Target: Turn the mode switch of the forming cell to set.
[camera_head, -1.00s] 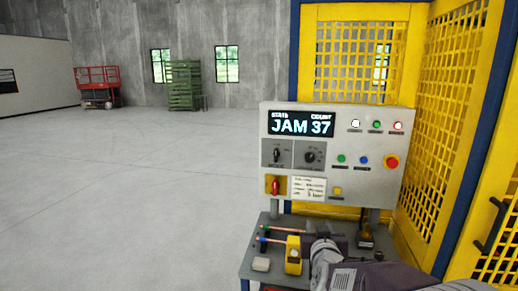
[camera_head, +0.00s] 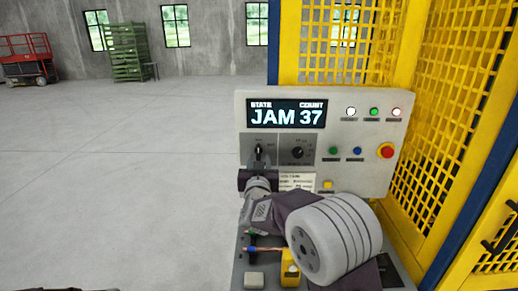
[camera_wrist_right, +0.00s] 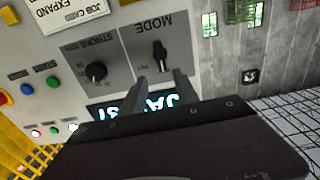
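The mode switch (camera_head: 259,151) is a small black knob on a dark plate at the left of the grey control panel (camera_head: 368,165), below a display reading JAM 37. Its handle stands about upright in the head view. The right wrist view shows the panel upside down, with the mode switch (camera_wrist_right: 160,57) under the word MODE. My right gripper (camera_head: 260,168) is just below the switch in the head view, in front of the panel. In the wrist view its two fingers (camera_wrist_right: 161,80) are apart and empty, pointing towards the switch; contact cannot be seen. My left gripper is out of view.
A second black knob (camera_head: 297,152), the stroke one, sits right of the mode switch. Buttons and a red emergency stop (camera_head: 386,151) are farther right. A small table with a yellow block (camera_head: 290,272) stands below. Yellow fencing (camera_head: 455,120) closes the right side; the left floor is open.

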